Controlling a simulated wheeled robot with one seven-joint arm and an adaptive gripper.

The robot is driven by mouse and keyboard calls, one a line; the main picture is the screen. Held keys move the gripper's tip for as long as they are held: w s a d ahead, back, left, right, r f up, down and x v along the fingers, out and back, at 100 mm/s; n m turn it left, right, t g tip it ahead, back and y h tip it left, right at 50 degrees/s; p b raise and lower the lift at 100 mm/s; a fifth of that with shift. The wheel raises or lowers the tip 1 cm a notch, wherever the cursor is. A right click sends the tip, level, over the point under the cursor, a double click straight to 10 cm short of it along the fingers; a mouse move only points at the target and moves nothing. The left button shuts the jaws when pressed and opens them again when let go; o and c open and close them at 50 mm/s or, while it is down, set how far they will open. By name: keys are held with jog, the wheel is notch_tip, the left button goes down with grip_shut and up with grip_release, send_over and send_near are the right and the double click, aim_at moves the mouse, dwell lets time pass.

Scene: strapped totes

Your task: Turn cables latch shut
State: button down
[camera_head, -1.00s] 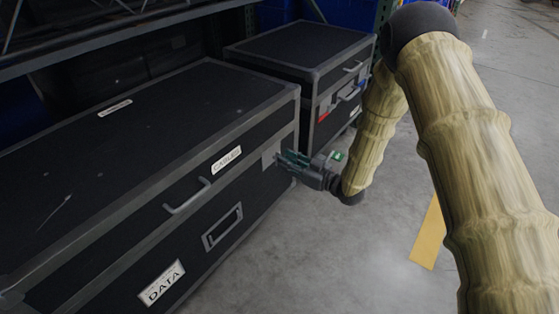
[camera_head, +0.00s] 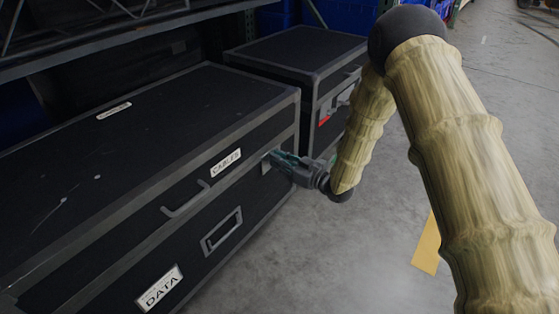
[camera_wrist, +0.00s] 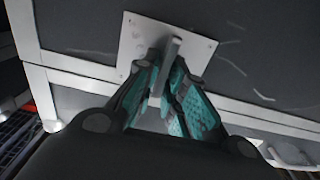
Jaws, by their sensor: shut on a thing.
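The black case labelled CABLES (camera_head: 226,162) stands at the left in the head view, its lid down. The cables latch has a pale metal plate (camera_wrist: 200,45) on the case front, with a thin grey turn piece (camera_wrist: 172,48) standing out from it in the wrist view. My gripper (camera_head: 273,160) is at this latch near the case's right front corner. In the wrist view its teal-padded fingers (camera_wrist: 168,78) are on either side of the turn piece and closed on it. In the head view the fingers hide most of the latch.
A second black case (camera_head: 300,48) with a red-marked front stands behind, to the right. A grey handle (camera_head: 185,200) and a DATA label (camera_head: 160,288) are on the near case's front. A shelf rack (camera_head: 120,45) rises at the left. Open floor (camera_head: 320,260) lies to the right.

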jog(key=shift+p, duration=0.4)
jog(key=shift+d+r+m+p, duration=0.1)
jog(key=shift+r+m+p, duration=0.1)
jog(key=shift+m+p, duration=0.5)
jog(key=m+p, duration=0.2)
jog(key=p, duration=0.1)
jog(key=shift+w, duration=0.1)
jog(key=shift+w+d+f+m+p, duration=0.1)
jog(key=shift+f+m+p, duration=0.25)
jog(key=shift+m+p, duration=1.45)
jog(key=shift+w+d+f+m+p, duration=0.15)
jog(key=shift+f+m+p, duration=0.3)
jog(key=shift+m, duration=2.55)
jog(key=shift+w+d+f+m+p, duration=0.1)
jog(key=shift+f+m+p, duration=0.15)
jog(key=shift+m+p, duration=1.6)
jog(key=shift+a+m+b, duration=0.1)
jog(key=shift+m+b, duration=0.5)
jog(key=shift+m, duration=0.15)
